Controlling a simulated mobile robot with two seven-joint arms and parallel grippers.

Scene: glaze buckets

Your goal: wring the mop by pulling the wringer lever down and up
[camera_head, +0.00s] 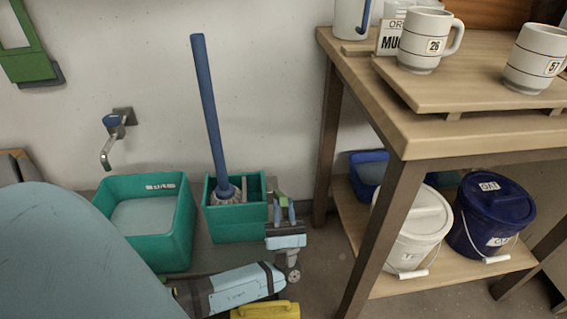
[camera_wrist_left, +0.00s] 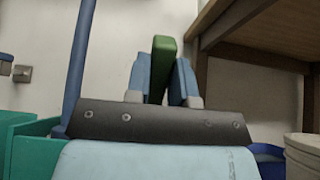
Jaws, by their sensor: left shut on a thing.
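The mop (camera_head: 210,110) stands nearly upright with its blue handle leaning slightly left. Its pale head sits in the left part of the green wringer bucket (camera_head: 238,222). The mop handle also shows at the left of the left wrist view (camera_wrist_left: 80,62). My left gripper (camera_head: 283,208) is at the bucket's right side. Its two blue fingers (camera_wrist_left: 160,80) are shut on the green wringer lever (camera_wrist_left: 162,62), which stands upright between them. The lever's lower part is hidden behind the gripper. My right gripper is in neither view.
A green basin (camera_head: 183,215) of liquid stands left of the bucket, below a wall tap (camera_head: 113,135). A wooden table (camera_head: 440,138) with mugs is at right; white (camera_head: 412,222) and blue (camera_head: 490,215) buckets stand on its lower shelf. A yellow object (camera_head: 265,311) shows at the bottom edge.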

